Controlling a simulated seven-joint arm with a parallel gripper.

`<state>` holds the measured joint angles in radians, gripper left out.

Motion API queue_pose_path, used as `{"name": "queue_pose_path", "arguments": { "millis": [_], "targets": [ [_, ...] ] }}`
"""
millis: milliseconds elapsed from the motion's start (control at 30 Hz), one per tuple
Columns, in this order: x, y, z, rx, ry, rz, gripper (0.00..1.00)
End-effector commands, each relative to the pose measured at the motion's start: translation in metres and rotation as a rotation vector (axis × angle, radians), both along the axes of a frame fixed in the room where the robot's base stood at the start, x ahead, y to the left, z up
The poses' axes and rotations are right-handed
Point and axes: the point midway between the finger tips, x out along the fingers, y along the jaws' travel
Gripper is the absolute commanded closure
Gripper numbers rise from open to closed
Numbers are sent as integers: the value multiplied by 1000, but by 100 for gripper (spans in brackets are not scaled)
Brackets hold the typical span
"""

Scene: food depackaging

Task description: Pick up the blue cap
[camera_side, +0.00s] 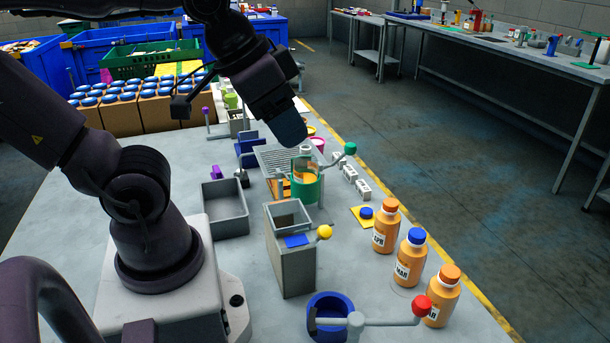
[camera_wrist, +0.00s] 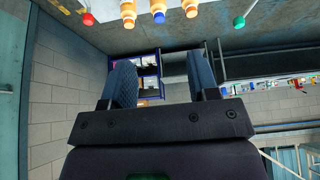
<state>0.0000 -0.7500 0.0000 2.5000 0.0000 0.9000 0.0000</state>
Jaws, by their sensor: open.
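A small blue cap (camera_side: 366,212) lies on a yellow square on the table. Another blue cap (camera_side: 415,236) sits on the middle orange bottle (camera_side: 409,261), between two orange-capped bottles; this blue cap (camera_wrist: 159,17) also shows at the top of the wrist view. My gripper (camera_side: 297,138) is above the green-holder cup, up and left of both caps and apart from them. In the wrist view my gripper's two fingers (camera_wrist: 160,62) are spread with nothing between them. In the side view the fingertips overlap and their gap is hidden.
A green holder (camera_side: 306,188) and a wire rack (camera_side: 280,158) stand below my gripper. A grey box (camera_side: 295,255), an open tray (camera_side: 226,208) and a red-knobbed lever (camera_side: 421,305) stand nearby. Boxes of blue-lidded jars (camera_side: 165,112) are at the back left.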

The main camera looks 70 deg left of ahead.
Motion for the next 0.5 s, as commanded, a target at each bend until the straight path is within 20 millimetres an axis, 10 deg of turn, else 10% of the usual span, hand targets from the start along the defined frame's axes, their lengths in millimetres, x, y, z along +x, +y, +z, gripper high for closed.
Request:
{"name": "queue_pose_path", "arguments": {
  "millis": [500],
  "targets": [
    [3,1,1,9,4,-10,35]
  ]
}}
